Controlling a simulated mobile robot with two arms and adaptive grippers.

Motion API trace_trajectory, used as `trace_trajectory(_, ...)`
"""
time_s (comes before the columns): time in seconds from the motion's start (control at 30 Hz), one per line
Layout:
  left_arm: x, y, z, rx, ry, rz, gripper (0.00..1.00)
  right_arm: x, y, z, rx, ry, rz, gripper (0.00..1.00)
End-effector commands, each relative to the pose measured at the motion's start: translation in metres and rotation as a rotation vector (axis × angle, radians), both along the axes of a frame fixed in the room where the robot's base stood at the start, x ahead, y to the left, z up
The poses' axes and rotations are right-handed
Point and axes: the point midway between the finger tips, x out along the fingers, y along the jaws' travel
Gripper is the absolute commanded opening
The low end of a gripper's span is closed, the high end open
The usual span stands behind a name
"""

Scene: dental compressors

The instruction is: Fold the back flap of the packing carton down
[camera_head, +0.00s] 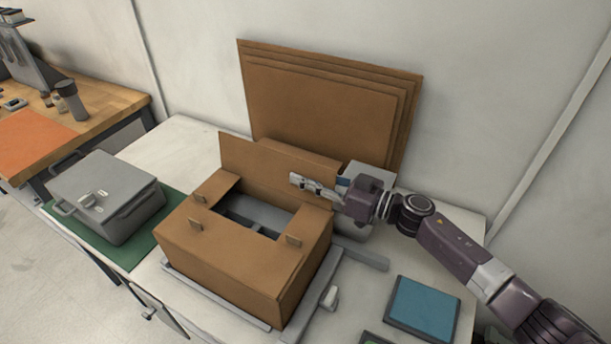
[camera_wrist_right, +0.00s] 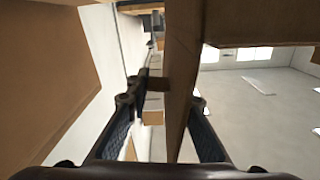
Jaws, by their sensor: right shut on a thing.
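The packing carton (camera_head: 235,262) stands open on the white table in the head view. Its front and side flaps lie inward around a central opening with grey contents. Its back flap (camera_head: 243,160) stands roughly upright at the far side. My right gripper (camera_head: 298,182) is at the right part of this flap. In the right wrist view, a brown cardboard panel, the back flap (camera_wrist_right: 181,75), runs between the fingers of my right gripper (camera_wrist_right: 160,105), which is shut on it. The gripper and arm hide part of the flap's right end. My left gripper is not in view.
Flat brown cardboard sheets (camera_head: 320,95) lean on the wall behind the carton. A grey case (camera_head: 105,190) stands on a green mat (camera_head: 140,248) at left. A blue panel (camera_head: 424,303) lies at front right. A grey item (camera_head: 352,230) stands beneath my right wrist.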

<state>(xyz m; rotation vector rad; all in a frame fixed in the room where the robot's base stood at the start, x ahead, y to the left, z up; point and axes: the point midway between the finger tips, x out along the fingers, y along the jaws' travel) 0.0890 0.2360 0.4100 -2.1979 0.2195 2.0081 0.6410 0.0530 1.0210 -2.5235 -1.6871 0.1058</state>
Motion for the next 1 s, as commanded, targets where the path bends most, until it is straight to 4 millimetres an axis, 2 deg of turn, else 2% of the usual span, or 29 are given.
trace_trajectory(0.53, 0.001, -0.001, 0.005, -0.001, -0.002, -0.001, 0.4, -0.003, 0.001, 0.002, -0.029, -0.068, -0.002, 0.0)
trace_trajectory(1.0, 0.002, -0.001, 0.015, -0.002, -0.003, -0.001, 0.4, -0.02, 0.008, 0.005, -0.156, -0.374, -0.003, 0.0)
